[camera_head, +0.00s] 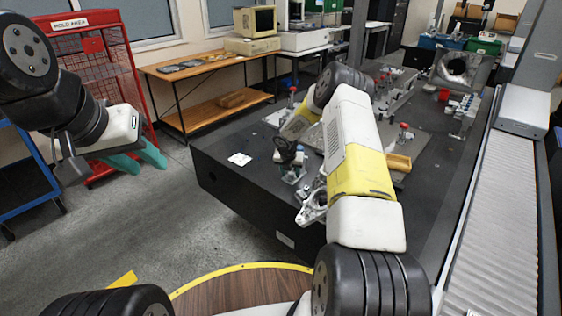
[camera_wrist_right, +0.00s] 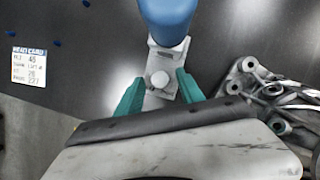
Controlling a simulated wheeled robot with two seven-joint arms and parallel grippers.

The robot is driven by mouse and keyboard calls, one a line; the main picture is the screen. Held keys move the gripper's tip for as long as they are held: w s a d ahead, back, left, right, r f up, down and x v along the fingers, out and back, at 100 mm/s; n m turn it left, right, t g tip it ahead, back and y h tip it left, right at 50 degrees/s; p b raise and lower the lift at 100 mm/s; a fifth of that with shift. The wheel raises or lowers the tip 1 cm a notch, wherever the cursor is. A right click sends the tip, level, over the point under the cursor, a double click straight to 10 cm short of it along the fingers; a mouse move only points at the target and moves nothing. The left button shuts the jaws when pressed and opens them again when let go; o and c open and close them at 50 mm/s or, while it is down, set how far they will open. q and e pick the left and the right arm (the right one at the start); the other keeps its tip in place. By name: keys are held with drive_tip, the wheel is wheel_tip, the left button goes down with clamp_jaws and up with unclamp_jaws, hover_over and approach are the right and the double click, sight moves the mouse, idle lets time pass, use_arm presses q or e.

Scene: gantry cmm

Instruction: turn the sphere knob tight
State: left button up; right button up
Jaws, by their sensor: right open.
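In the right wrist view, a pale round knob-like piece (camera_wrist_right: 160,79) sits on a grey bracket (camera_wrist_right: 158,99). A large blue rounded part (camera_wrist_right: 168,18) rises from the bracket's far end; I cannot tell which of these is the sphere knob. My right gripper (camera_wrist_right: 160,90) is open, its green fingers on either side of the bracket, with no clear contact. In the head view, a small fixture with a dark top (camera_head: 288,150) stands at the table's near left.
A grey casting (camera_wrist_right: 270,100) lies close right of the bracket; a white card (camera_wrist_right: 29,66) lies left. The dark table (camera_head: 230,185) holds red-knobbed fixtures (camera_head: 404,130) and a yellow block (camera_head: 399,163). A roller conveyor (camera_head: 500,215) runs along the right. A red cage (camera_head: 95,75) stands left.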

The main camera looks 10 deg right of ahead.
drive_tip(key=shift+c, duration=0.3)
clamp_jaws()
